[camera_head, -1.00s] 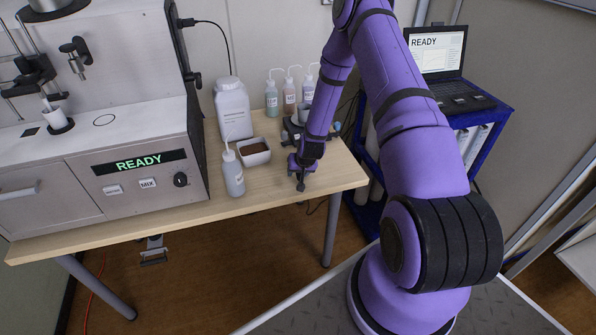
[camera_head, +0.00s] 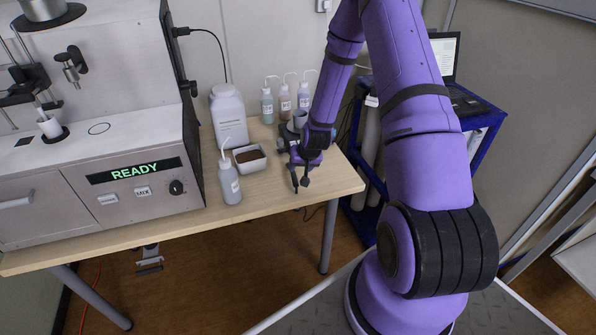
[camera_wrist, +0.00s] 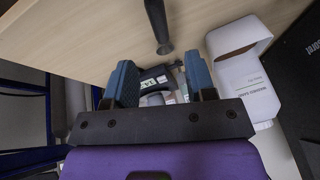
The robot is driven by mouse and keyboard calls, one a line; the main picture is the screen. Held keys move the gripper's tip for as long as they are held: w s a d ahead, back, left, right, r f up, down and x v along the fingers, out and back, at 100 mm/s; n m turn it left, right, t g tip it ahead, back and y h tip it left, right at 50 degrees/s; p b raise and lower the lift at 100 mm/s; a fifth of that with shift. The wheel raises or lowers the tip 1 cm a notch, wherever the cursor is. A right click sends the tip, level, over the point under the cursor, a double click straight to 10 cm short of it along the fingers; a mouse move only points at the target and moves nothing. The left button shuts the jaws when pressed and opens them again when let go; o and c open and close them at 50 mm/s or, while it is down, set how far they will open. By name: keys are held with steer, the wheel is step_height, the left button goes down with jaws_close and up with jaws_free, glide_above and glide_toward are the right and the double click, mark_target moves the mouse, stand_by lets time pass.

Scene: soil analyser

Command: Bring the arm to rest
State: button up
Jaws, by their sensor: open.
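My purple arm (camera_head: 415,130) reaches up and then down over the right end of the wooden table in the head view. My gripper (camera_head: 300,188) points down near the table's front right edge, with its dark fingers apart. It is open and empty. In the wrist view its two blue-grey fingers (camera_wrist: 160,80) stand apart, with dark and white items seen between and beyond them. I cannot tell the exact gap between the fingertips and the table.
Left of my gripper are a wash bottle (camera_head: 230,180), a soil tray (camera_head: 249,158) and a white jug (camera_head: 229,116). Several small bottles (camera_head: 285,101) stand behind. The analyser (camera_head: 140,175) reads READY. A blue cart (camera_head: 480,125) with a laptop (camera_head: 444,57) stands right.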

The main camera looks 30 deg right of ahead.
steer(key=s+a+r+n, duration=0.1)
steer(key=s+a+r, duration=0.1)
steer(key=r, duration=0.8)
steer(key=s+a+r+n, duration=0.1)
steer(key=s+a+r, duration=0.15)
steer(key=r, duration=0.65)
steer(key=s+a+r+n, duration=0.1)
steer(key=a+r, duration=0.2)
steer(key=r, duration=0.7)
steer(key=s+a+r, duration=0.2)
steer(key=s+r, duration=0.3)
steer(key=s, duration=0.3)
steer(key=s+a+r+n, duration=0.1)
steer(key=s+a+r, duration=0.1)
steer(key=s+r, duration=0.4)
steer(key=s+a+r+n, duration=0.1)
steer(key=s+r, duration=0.4)
steer(key=s, duration=0.6)
steer(key=shift+a+r, duration=0.3)
steer(key=shift+a, duration=0.5)
